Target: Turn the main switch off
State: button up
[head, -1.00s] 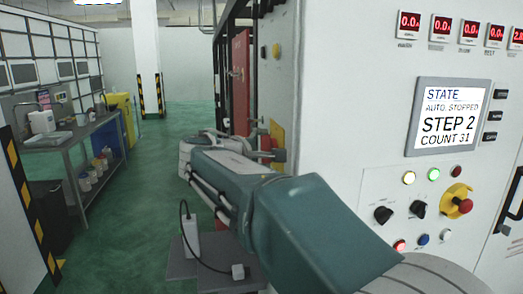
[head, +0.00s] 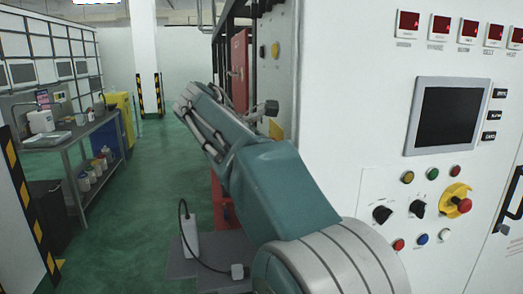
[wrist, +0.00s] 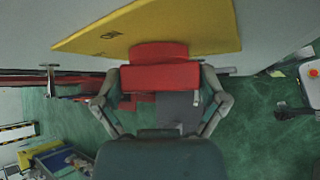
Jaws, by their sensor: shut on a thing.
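The main switch has a red handle (wrist: 158,77) on a yellow plate (wrist: 190,30), seen in the wrist view. My gripper (wrist: 160,84) is shut on the red handle, with one finger on each side of it. In the head view a small part of the yellow plate (head: 276,130) shows on the side of the machine, behind my arm. My arm hides the handle there. The control panel screen (head: 447,116) is dark, and the digit displays (head: 439,27) show no numbers.
The white machine front, with an emergency stop (head: 464,205) and knobs (head: 382,214), stands close on the right. A workbench (head: 75,140) with containers stands on the left. A grey base plate (head: 205,255) lies below my arm.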

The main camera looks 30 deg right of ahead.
dwell(0.6)
jog(key=o, duration=0.8)
jog(key=shift+d, duration=0.1)
jog(key=v, duration=1.2)
jog(key=shift+w, duration=0.2)
